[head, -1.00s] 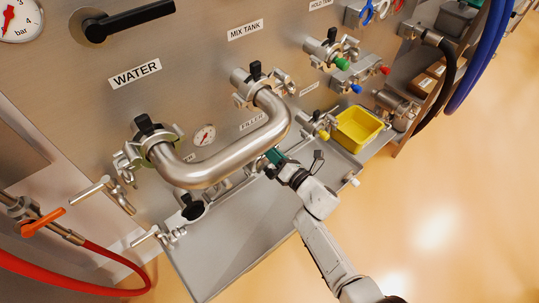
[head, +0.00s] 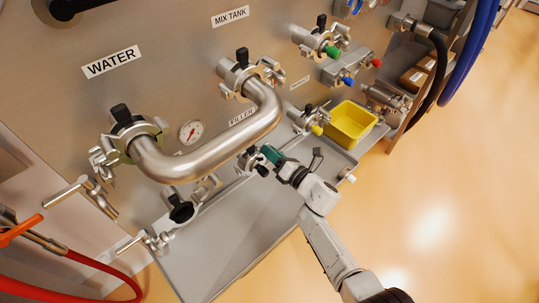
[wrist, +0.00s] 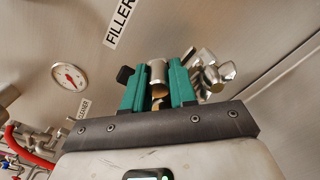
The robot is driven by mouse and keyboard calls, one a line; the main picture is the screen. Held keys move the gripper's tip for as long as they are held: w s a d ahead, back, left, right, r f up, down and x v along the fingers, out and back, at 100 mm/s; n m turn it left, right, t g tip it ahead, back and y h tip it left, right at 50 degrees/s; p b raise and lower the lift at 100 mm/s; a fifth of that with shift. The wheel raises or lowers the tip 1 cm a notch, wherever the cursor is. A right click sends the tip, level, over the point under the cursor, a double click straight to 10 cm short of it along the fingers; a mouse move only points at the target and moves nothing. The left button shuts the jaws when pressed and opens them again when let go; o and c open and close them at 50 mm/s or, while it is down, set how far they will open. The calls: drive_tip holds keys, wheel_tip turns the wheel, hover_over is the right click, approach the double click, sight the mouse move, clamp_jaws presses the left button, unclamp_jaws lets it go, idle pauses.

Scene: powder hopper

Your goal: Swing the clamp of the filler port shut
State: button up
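The FILLER label (head: 242,117) is on the steel panel, and the filler port below it is largely hidden by the bent pipe and my gripper in the head view. My gripper (head: 270,155) reaches in from the lower right to the port area. In the wrist view its two teal fingers (wrist: 158,88) stand apart, with a short metal part (wrist: 158,76) in the gap. Whether they press on it is unclear. A black knob (wrist: 125,75) is just left of the fingers. A metal wing nut and clamp pieces (wrist: 212,76) are just right; how far the clamp is swung cannot be seen.
A thick bent steel pipe (head: 215,160) runs from WATER to MIX TANK, close above my gripper. A steel tray (head: 235,235) lies below. A yellow bin (head: 350,122) and a small port with a yellow tip (head: 312,124) are to the right. Open floor lies right.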

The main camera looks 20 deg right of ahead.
drive_tip(key=o, duration=0.4)
drive_tip(key=shift+a+r, duration=0.1)
drive_tip(key=shift+r, duration=0.05)
drive_tip(key=shift+c, duration=0.2)
